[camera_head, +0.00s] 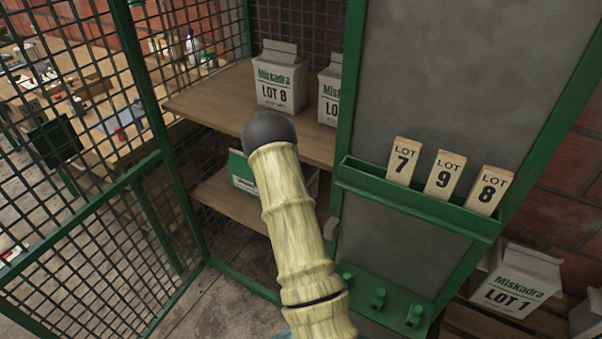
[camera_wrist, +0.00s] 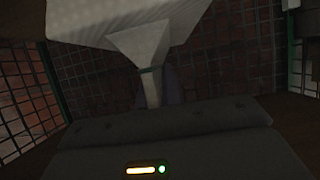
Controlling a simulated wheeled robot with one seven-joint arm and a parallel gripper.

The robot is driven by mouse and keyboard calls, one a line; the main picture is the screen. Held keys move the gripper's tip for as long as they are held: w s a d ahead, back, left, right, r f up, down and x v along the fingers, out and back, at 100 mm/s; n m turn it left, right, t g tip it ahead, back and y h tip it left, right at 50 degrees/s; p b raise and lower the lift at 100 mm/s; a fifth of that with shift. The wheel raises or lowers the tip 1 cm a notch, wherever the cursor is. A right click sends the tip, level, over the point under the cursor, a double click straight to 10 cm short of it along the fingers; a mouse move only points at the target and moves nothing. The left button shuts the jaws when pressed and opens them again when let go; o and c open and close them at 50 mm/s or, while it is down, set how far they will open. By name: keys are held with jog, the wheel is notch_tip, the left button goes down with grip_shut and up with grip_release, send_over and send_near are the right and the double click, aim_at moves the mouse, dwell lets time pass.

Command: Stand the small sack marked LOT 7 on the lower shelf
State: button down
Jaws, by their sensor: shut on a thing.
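In the wrist view my gripper (camera_wrist: 158,108) is shut on the narrow folded end of a pale sack (camera_wrist: 150,45). The sack's wider body fills the top of that view. Its label does not show, so I cannot read its lot number. In the head view my arm reaches toward the wire cage and covers part of its shelves; my gripper and the held sack are hidden there. The wooden lower shelf (camera_head: 225,207) shows to the left of my arm. I cannot tell whether the sack touches it.
On the upper shelf (camera_head: 215,95) stand a sack that seems to read LOT 8 (camera_head: 280,80) and another sack (camera_head: 330,95). A green-and-white item (camera_head: 240,172) is on the lower shelf. A green rack (camera_head: 415,198) holds tags 7, 9, 8. A LOT 1 sack (camera_head: 515,280) is at right.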

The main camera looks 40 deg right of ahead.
jog(key=shift+w+d+r, duration=0.15)
jog(key=shift+w+r, duration=0.05)
jog(key=shift+s, duration=0.1)
jog(key=shift+d, duration=0.1)
jog(key=shift+f, duration=0.15)
notch_tip(320, 180, down, 3)
jog(key=shift+s+r+b, duration=0.1)
jog(key=shift+b, duration=0.2)
jog(key=shift+f, duration=0.35)
jog(key=c, duration=1.6)
grip_release()
jog(key=shift+f, duration=0.1)
jog(key=shift+o, duration=0.2)
